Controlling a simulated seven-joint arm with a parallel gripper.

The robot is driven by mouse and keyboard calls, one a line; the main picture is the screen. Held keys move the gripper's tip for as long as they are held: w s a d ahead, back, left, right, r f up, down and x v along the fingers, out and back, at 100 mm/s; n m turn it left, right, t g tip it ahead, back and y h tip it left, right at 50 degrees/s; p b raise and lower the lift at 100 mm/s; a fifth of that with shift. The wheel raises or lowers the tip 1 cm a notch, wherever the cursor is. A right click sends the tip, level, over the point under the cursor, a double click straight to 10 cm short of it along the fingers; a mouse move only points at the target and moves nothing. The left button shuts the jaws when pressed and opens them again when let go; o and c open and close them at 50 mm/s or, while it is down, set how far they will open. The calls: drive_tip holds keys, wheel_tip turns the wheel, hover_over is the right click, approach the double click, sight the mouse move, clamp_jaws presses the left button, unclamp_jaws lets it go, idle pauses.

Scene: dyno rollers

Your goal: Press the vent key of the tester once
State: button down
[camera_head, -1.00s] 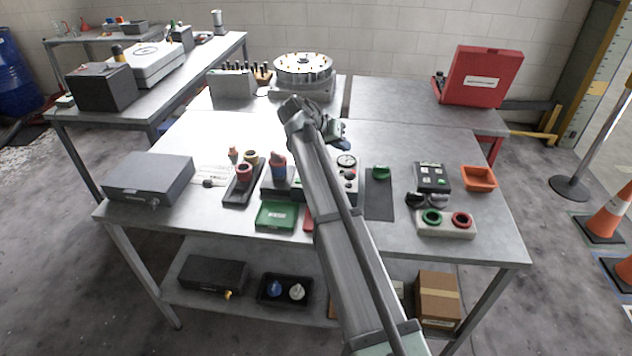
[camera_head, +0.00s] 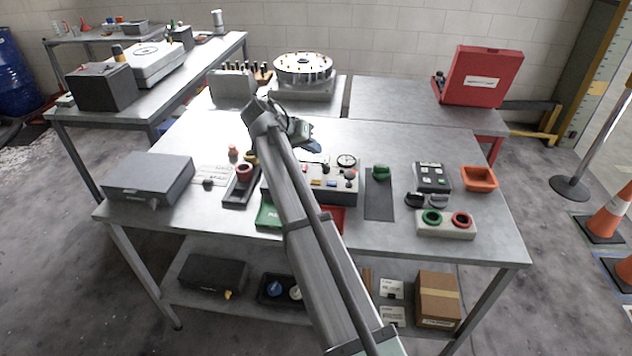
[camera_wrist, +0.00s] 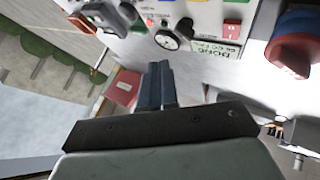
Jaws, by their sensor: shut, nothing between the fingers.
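The tester (camera_head: 340,197) is a grey box in the middle of the table, with a round gauge (camera_head: 346,161) at its back and small coloured keys on top. A yellow key (camera_head: 316,183) and a blue key (camera_head: 331,183) show; I cannot read which key is vent. My forearm hides the tester's left part. My gripper (camera_head: 313,146) is above and behind the tester, shut and empty, apart from the keys. In the wrist view its fingers (camera_wrist: 159,70) are together, below a pale panel (camera_wrist: 200,12) with a gauge (camera_wrist: 168,40) and a red square (camera_wrist: 232,27).
A dark mat with a green object (camera_head: 381,173), a dark keypad box (camera_head: 433,177) and an orange tray (camera_head: 479,179) lie to the right. A grey box (camera_head: 150,177) and a dark tray with a red ring (camera_head: 244,172) lie left. A round carousel (camera_head: 304,68) stands behind.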

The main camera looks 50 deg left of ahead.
sight(313, 182)
drive_tip(key=shift+f, duration=4.1)
drive_tip(key=shift+f, duration=0.15)
drive_tip(key=shift+f, duration=0.3)
drive_tip(key=shift+f, duration=0.35)
drive_tip(key=shift+r, duration=0.8)
drive_tip(key=shift+r, duration=0.1)
drive_tip(key=shift+r, duration=2.4)
